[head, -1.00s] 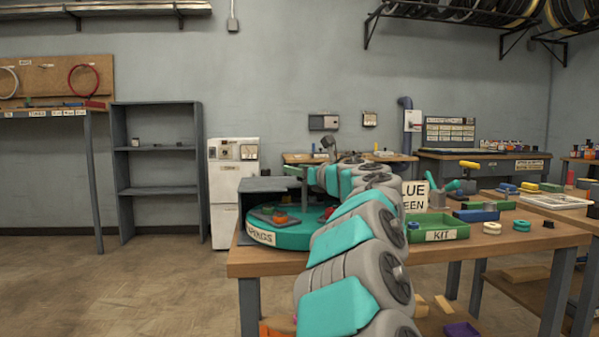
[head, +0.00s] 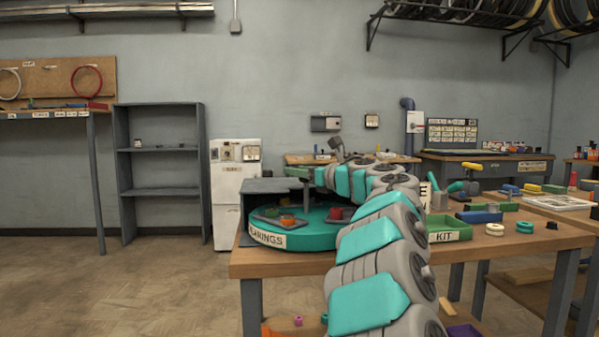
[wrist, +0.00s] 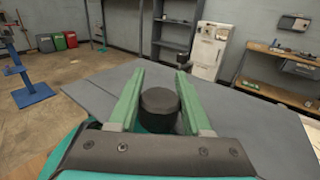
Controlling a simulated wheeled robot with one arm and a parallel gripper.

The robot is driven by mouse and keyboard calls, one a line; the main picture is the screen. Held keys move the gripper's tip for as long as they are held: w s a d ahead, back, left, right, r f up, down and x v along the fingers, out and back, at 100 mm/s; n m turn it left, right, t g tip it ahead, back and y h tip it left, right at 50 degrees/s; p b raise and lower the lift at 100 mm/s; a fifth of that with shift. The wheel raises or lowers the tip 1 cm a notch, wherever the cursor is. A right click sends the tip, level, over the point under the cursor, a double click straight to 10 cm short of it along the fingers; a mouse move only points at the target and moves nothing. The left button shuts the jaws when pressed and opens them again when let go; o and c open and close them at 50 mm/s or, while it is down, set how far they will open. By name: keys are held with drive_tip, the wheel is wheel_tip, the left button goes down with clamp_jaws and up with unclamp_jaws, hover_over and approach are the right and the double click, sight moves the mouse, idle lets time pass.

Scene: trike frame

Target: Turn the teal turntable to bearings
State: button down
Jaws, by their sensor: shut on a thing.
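The teal turntable (head: 312,236) sits at the left end of the wooden table, partly under a dark grey cover (head: 270,185). A label reading "BEARINGS", its first letter hard to make out, is on its front left rim. An orange piece (head: 287,220) and a red piece (head: 335,213) show on top, in dark trays. My gripper (wrist: 158,80) is over the turntable, its green fingers either side of a round black knob (wrist: 159,104) and shut on it. In the head view my arm hides the turntable's right side; the green finger (head: 298,172) shows above the cover.
A green kit tray (head: 449,228) stands on the table right of my arm, with blue, white and teal parts nearby. In the wrist view the grey cover (wrist: 260,125) spreads beside and beyond the fingers. A white cabinet (head: 228,190) and open shelf (head: 160,170) stand behind left.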

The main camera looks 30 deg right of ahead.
drive_tip(key=shift+c, duration=1.7)
unclamp_jaws()
drive_tip(key=shift+s+d, duration=0.15)
drive_tip(key=shift+s, duration=0.35)
drive_tip(key=s+d+b, duration=0.1)
drive_tip(key=s, duration=0.5)
drive_tip(key=shift+s, duration=0.3)
